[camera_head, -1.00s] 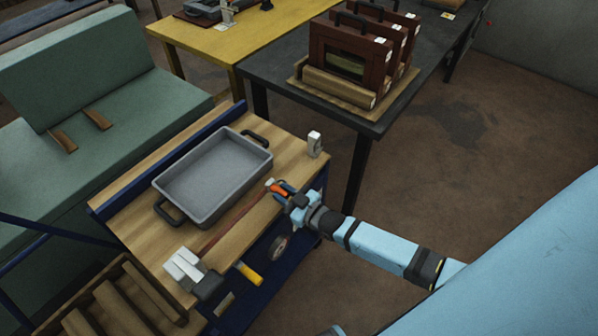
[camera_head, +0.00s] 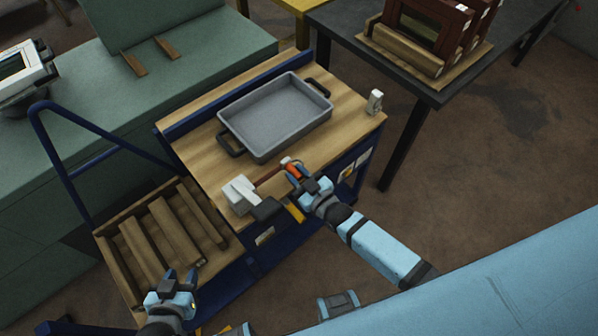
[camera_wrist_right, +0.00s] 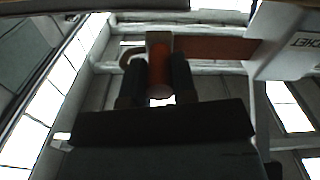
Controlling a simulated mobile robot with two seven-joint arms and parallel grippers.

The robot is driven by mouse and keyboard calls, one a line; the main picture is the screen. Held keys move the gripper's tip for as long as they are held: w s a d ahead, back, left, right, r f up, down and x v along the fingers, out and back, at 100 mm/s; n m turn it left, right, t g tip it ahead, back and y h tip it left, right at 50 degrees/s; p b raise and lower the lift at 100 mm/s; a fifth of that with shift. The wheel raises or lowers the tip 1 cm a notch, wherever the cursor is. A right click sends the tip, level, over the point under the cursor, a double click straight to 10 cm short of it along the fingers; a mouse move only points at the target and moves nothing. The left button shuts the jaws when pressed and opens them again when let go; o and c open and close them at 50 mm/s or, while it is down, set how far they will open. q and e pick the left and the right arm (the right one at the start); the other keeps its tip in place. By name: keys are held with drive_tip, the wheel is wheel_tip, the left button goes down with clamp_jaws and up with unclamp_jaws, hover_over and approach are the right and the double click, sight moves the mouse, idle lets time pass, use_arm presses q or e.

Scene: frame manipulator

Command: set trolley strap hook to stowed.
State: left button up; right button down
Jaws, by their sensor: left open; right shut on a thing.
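The strap hook has a red-orange grip (camera_head: 292,169), which also shows in the right wrist view (camera_wrist_right: 160,75) with a pale curved hook end beside it. A red-brown strap (camera_head: 268,178) runs from it to a white block (camera_head: 238,192) on the trolley's front edge. My right gripper (camera_head: 296,172) is shut on the orange grip, just above the wooden trolley top (camera_head: 205,160). The hook's end is mostly hidden in the head view. My left gripper (camera_head: 181,276) is open and empty, low in front of the trolley's slatted lower deck (camera_head: 128,250).
A grey tray (camera_head: 262,140) with black handles sits on the trolley top. A small pale bracket (camera_head: 375,102) stands at its right corner. A dark block (camera_head: 266,208) and yellow handle (camera_head: 296,211) are at the front edge. A blue rail (camera_head: 75,130) rises at the left.

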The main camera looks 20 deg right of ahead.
drive_tip(key=c, duration=0.9)
unclamp_jaws()
drive_tip(key=shift+s, duration=0.1)
drive_tip(key=b+v, duration=0.1)
drive_tip(key=v, duration=1.2)
drive_tip(key=shift+s+d, duration=0.2)
drive_tip(key=shift+s, duration=0.1)
drive_tip(key=shift+f, duration=0.1)
